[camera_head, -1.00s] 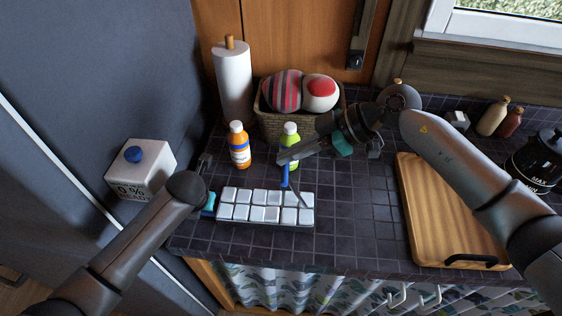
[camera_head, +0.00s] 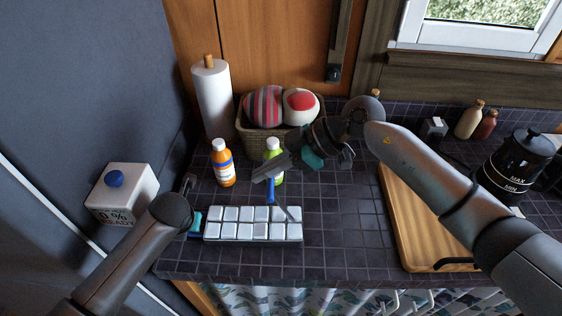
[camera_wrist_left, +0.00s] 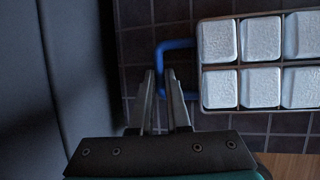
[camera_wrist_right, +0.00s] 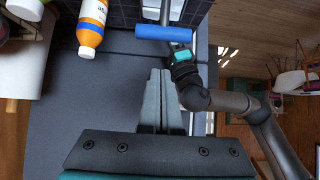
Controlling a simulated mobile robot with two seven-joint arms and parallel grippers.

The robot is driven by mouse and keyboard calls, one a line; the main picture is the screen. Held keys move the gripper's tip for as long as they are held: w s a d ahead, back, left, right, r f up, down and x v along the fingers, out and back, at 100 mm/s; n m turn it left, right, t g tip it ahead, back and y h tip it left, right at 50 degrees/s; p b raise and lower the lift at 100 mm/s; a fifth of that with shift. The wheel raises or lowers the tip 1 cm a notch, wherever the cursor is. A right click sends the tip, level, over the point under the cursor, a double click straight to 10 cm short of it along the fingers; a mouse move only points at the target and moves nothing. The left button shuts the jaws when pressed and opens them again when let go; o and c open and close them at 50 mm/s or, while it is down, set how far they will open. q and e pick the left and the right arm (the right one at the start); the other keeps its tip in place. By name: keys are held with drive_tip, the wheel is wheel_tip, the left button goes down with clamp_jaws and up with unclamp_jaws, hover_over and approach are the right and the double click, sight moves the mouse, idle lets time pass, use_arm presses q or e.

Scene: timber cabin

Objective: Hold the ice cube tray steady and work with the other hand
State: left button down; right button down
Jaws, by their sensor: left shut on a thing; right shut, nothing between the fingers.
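The ice cube tray (camera_head: 253,238) lies on the dark tiled counter, filled with white cubes in two rows. A blue loop handle (camera_wrist_left: 163,58) sticks out at its left end. My left gripper (camera_wrist_left: 163,85) is shut on this handle; in the head view my own arm partly hides it. A blue-gripped lever (camera_head: 270,189) stands up over the tray, and its blue bar (camera_wrist_right: 166,33) shows in the right wrist view. My right gripper (camera_head: 260,175) is shut and empty above the tray, close to the lever's top. In the right wrist view its fingers (camera_wrist_right: 160,85) are apart from the bar.
An orange bottle (camera_head: 223,165) and a green bottle (camera_head: 273,147) stand behind the tray. Behind them are a paper towel roll (camera_head: 212,98) and a basket (camera_head: 246,136). A white carton (camera_head: 122,190) is at left, a wooden board (camera_head: 418,225) at right. Counter between tray and board is clear.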

sight(271, 188)
drive_tip(key=f, duration=0.3)
drive_tip(key=shift+d+f, duration=0.2)
drive_tip(key=shift+d, duration=0.2)
drive_tip(key=shift+s+d+r, duration=0.1)
drive_tip(key=shift+d+r, duration=0.05)
drive_tip(key=shift+d, duration=0.5)
drive_tip(key=shift+d+r, duration=0.15)
drive_tip(key=shift+d, duration=0.5)
use_arm(q)
drive_tip(key=shift+a, duration=0.1)
use_arm(e)
drive_tip(key=shift+f, duration=0.1)
